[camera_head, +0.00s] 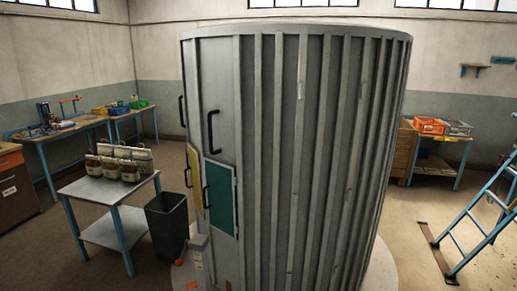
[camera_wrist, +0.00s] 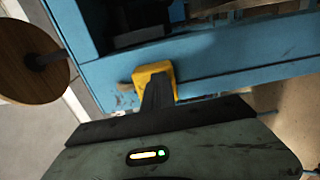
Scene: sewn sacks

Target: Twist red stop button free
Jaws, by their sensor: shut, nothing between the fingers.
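In the wrist view my gripper (camera_wrist: 157,95) is shut and empty, its dark fingers pointing at a small yellow block or housing (camera_wrist: 142,77) on a blue metal frame (camera_wrist: 230,70). The fingers cover the middle of this block, and I cannot tell whether they touch it. No red button shows in the wrist view; if one is there, it is hidden behind the fingers. In the head view a small red knob (camera_head: 179,262) shows low beside a grey box; I cannot tell whether it is the stop button. My gripper is not in the head view.
A round wooden seat (camera_wrist: 28,58) is left of the blue frame. In the head view a large ribbed grey cylinder (camera_head: 310,150) fills the middle, with a dark bin (camera_head: 168,225) and a sack-laden table (camera_head: 85,190) to its left. A blue ladder (camera_head: 480,235) stands right.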

